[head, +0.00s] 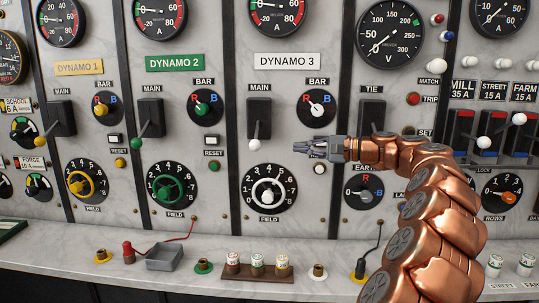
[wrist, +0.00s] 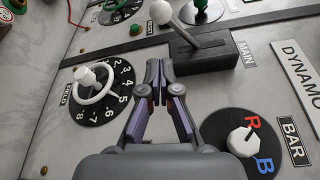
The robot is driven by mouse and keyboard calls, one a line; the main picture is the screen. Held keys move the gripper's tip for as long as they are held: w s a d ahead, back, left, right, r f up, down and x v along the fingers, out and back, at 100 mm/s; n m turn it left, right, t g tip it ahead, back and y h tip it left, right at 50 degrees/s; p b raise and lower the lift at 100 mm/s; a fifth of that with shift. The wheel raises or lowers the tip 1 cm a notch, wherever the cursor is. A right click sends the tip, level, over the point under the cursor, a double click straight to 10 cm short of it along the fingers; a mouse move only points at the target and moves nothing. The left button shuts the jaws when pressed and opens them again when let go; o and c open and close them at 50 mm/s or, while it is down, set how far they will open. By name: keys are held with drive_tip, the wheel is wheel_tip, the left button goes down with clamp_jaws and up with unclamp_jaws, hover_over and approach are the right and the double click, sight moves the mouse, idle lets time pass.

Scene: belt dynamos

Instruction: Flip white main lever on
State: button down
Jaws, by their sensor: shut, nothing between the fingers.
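The white main lever is on the Dynamo 3 panel, with its white ball knob (head: 253,146) hanging below a black housing (head: 259,118); the lever points down. In the wrist view the white knob (wrist: 161,12) and the housing (wrist: 205,52) are at the top, beyond my fingertips. My gripper (head: 298,148) is shut and empty. It points left and is to the right of the knob, apart from it. In the wrist view my gripper (wrist: 156,66) shows its two fingers together at the tips, over the panel between the field dial and the housing.
The green main lever (head: 135,130) is on the panel to the left. A ledge (head: 211,248) with fuses and terminals runs along the bottom.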

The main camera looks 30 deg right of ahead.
sight(256, 135)
idle(0.3)
drive_tip(key=p+x, duration=0.2)
drive_tip(key=x, duration=0.8)
idle(0.4)
drive_tip(key=shift+s+a+r+m+p, duration=0.15)
drive_tip(key=shift+r+m+p, duration=0.15)
drive_tip(key=shift+p, duration=0.45)
